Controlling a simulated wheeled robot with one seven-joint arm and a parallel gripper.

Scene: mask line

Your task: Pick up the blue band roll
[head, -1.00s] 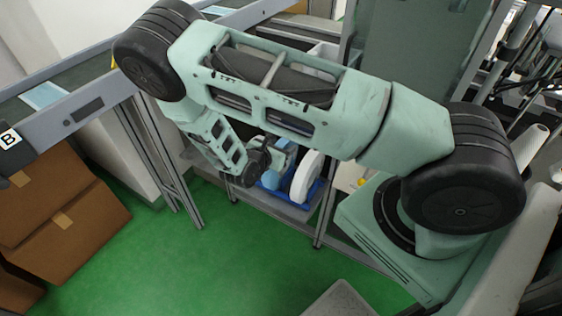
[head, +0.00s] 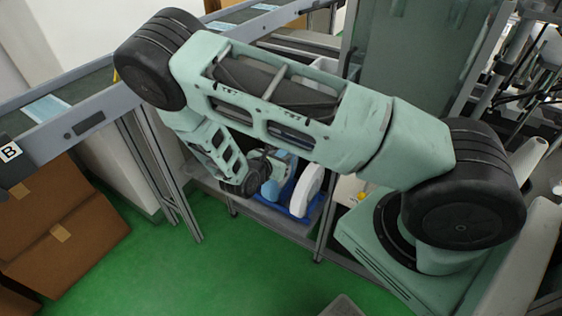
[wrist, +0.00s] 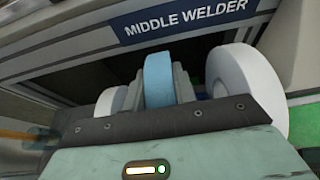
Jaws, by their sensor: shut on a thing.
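The blue band roll (wrist: 158,80) is upright in the wrist view, between the grey fingers of my gripper (wrist: 160,88). The fingers are shut on its two sides. In the head view my gripper (head: 262,178) is low beside a blue tray (head: 300,209) on a shelf, largely hidden behind my own arm. I cannot tell whether the roll is clear of its support, as its lower part is hidden by my gripper body.
A large white roll (wrist: 245,85) stands close to the right of the fingers, and another white roll (wrist: 110,102) close to the left. A "MIDDLE WELDER" sign (wrist: 185,20) is on the edge above. A conveyor (head: 85,122) and cardboard boxes (head: 50,225) are at left.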

